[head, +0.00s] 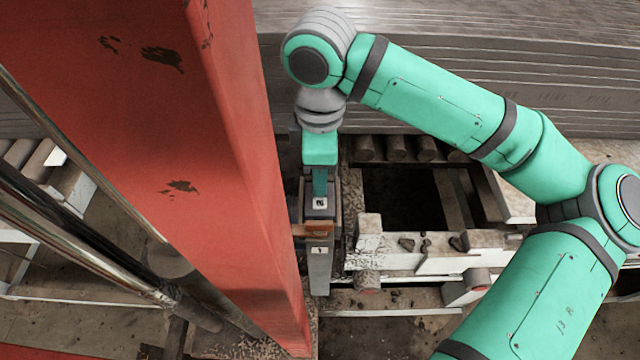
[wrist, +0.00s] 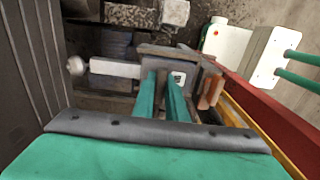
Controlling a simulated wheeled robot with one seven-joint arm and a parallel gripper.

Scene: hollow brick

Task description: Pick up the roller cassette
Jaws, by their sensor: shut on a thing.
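The roller cassette (head: 318,212) appears to be the small dark box with a white printed label, directly below my gripper (head: 320,190) in the head view. It sits between the red column and the roller frame. In the wrist view the labelled grey box (wrist: 187,66) lies at the tips of my gripper (wrist: 162,78). The two teal fingers are shut on it, one on each side of a narrow part. The exact grip contact is partly hidden by the fingers. I cannot tell whether the box is resting or lifted.
A tall red column (head: 215,150) stands close on the left. An orange-brown block (head: 318,229) sits at the box's near side, above a pale labelled post (head: 319,268). Rollers (head: 395,149) lie behind, and pale debris-strewn beams (head: 430,262) to the right. A dark opening lies between them.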

